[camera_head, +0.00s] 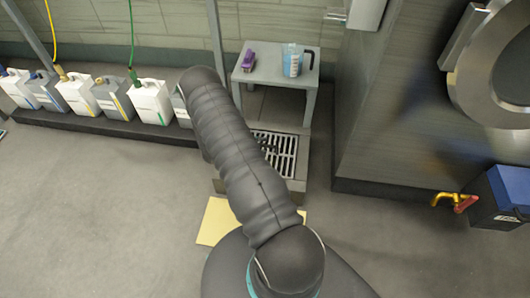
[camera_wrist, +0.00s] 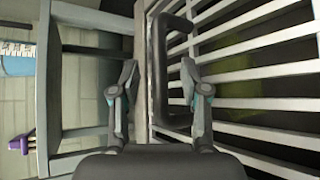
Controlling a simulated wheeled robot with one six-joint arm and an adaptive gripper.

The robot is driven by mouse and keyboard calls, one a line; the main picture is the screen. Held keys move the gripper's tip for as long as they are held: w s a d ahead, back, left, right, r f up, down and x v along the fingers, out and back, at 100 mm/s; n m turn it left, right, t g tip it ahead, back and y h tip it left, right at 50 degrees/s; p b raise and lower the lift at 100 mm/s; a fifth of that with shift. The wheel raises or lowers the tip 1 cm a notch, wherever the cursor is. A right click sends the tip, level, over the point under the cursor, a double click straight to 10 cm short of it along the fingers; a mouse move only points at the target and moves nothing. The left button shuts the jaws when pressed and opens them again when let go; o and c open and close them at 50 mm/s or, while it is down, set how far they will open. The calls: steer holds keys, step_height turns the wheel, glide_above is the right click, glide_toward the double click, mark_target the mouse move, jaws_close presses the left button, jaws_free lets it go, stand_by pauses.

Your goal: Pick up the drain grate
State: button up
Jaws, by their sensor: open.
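The drain grate (camera_head: 284,149) is a pale slatted metal grid, set in a grey frame on the floor in front of the small table; my arm hides its left part in the head view. In the wrist view its slats (camera_wrist: 255,75) fill the right side, and a dark U-shaped handle (camera_wrist: 157,75) stands at its left edge. My gripper (camera_wrist: 160,85) is open and empty, one finger on each side of the handle in the picture. I cannot tell how far the fingertips are from it. The head view does not clearly show the gripper.
A small grey table (camera_head: 262,77) behind the grate carries a purple object (camera_head: 248,60) and a blue jug (camera_head: 293,62). Several jerrycans (camera_head: 150,101) line a low platform at left. A large metal cabinet (camera_head: 385,110) stands at right. A yellow sheet (camera_head: 214,222) lies on the open floor in front.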

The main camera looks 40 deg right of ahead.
jaws_close()
steer(key=shift+r, duration=0.1)
stand_by(0.3)
